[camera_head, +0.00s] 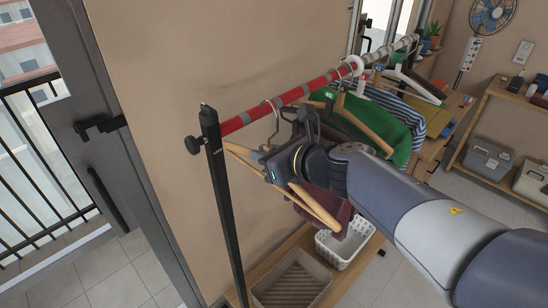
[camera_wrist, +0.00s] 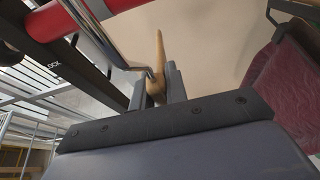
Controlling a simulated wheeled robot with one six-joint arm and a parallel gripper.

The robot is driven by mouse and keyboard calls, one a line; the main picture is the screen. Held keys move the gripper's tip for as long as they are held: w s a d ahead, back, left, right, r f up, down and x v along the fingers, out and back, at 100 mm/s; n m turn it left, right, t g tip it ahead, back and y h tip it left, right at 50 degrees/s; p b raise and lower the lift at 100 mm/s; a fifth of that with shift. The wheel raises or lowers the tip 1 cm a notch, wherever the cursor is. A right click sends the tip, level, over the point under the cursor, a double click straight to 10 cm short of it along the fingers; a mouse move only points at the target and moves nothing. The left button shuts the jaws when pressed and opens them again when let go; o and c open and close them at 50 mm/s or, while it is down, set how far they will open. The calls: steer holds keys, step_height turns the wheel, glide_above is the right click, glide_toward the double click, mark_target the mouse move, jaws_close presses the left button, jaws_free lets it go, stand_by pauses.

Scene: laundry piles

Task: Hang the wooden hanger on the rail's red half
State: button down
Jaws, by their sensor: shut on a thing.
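The wooden hanger (camera_head: 318,208) is in my gripper (camera_head: 262,166), below the left end of the rail's red half (camera_head: 283,99). In the wrist view my gripper (camera_wrist: 158,88) is shut on the wooden hanger (camera_wrist: 160,52) near the base of its metal hook. The hook (camera_wrist: 96,32) rises to the red half (camera_wrist: 40,22), but I cannot tell if it rests on the rail. A hook (camera_head: 271,108) shows at the red half in the head view. My arm hides part of the hanger.
A black rail post (camera_head: 223,205) stands close at the left. Hung clothes, including a green garment (camera_head: 385,122) and a maroon one (camera_wrist: 283,85), crowd the right. Two baskets (camera_head: 292,281) (camera_head: 345,243) sit on the low wooden shelf below. A glass door is at far left.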

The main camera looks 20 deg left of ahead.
steer(key=shift+w+a, duration=0.45)
steer(key=shift+a, duration=0.45)
steer(key=shift+w+a, duration=0.45)
steer(key=shift+a, duration=0.4)
steer(key=shift+w+a+f+b, duration=0.2)
steer(key=shift+a+f+b, duration=0.15)
steer(key=shift+f, duration=0.25)
steer(key=shift+f+b, duration=0.75)
steer(key=c, duration=1.3)
jaws_free()
steer(key=shift+s+d, duration=0.85)
steer(key=shift+d, duration=0.8)
steer(key=shift+s+d, duration=0.9)
steer(key=shift+d, duration=0.75)
steer(key=shift+s+d, duration=0.85)
steer(key=shift+d, duration=0.8)
